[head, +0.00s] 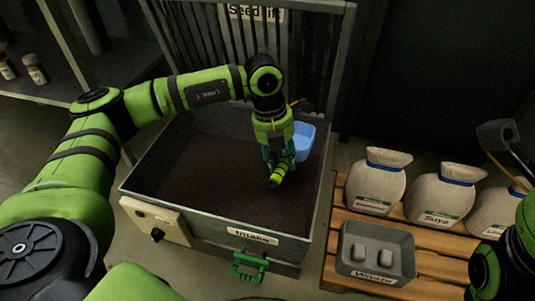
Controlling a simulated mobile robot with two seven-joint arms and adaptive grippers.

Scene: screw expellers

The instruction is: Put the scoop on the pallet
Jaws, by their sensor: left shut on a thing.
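The scoop (304,141) has a blue bowl and a yellow-green handle with dark bands. My left gripper (279,162) is shut on the scoop's handle, and the bowl shows just right of and behind the gripper. Gripper and scoop are over the dark-filled intake bin (255,240); whether the scoop touches the fill is hard to tell. The wooden pallet (325,272) lies on the floor at the right, beside the bin. Part of my right arm shows at the lower right edge, but its gripper cannot be made out.
Several white sacks (376,182) stand along the back of the pallet. A grey waste tray (345,262) with two pale blocks sits at its front. Bare slats show around the tray. A barred grille (230,50) rises behind the bin. A shelf with jars (34,70) is at left.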

